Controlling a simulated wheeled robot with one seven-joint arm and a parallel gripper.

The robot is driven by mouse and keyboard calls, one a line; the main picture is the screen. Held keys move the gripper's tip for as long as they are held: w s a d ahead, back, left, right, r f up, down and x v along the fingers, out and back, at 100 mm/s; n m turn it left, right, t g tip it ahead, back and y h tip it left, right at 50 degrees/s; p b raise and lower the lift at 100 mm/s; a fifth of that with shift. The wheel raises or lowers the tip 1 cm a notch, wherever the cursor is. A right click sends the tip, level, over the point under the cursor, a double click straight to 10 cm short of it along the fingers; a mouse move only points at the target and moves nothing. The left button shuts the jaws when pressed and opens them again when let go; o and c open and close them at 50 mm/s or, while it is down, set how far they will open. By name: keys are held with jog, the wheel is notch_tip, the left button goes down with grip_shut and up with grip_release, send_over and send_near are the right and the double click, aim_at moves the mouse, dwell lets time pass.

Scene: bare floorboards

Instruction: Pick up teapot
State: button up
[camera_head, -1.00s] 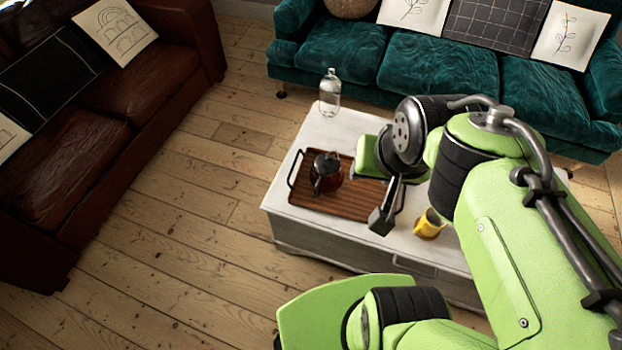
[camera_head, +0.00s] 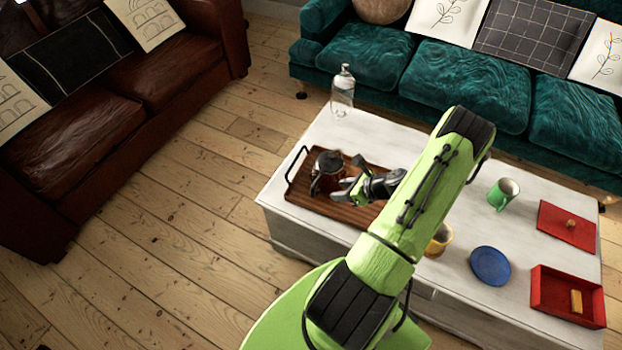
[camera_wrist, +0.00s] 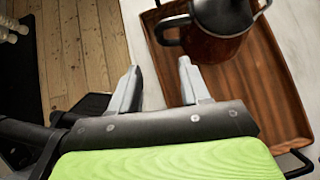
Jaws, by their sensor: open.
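The teapot (camera_head: 327,170), dark reddish-brown with a dark lid and handle, stands upright on a brown slatted wooden tray (camera_head: 299,186) on the white coffee table. In the wrist view the teapot (camera_wrist: 218,42) is at the top, just beyond the fingertips, with its dark handle toward my gripper (camera_wrist: 158,72). The two grey fingers are apart with nothing between them. In the head view my gripper (camera_head: 345,190) is low over the tray, just right of the teapot. Whether a finger touches the handle cannot be told.
On the white table (camera_head: 350,128) are a glass bottle (camera_head: 342,92), green mug (camera_head: 503,194), yellow mug (camera_head: 440,240), blue plate (camera_head: 490,266), red lid (camera_head: 567,226) and red box (camera_head: 545,290). A teal sofa (camera_head: 450,80) stands behind, a brown sofa (camera_head: 70,150) at left.

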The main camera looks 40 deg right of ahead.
aim_at(312, 192)
jog(key=b+x, duration=0.5)
jog(key=x, duration=1)
jog(key=shift+a+f, duration=0.1)
jog(key=shift+f, duration=0.1)
jog(key=shift+r, duration=0.1)
grip_shut()
jog(key=shift+r, duration=0.1)
dwell(0.4)
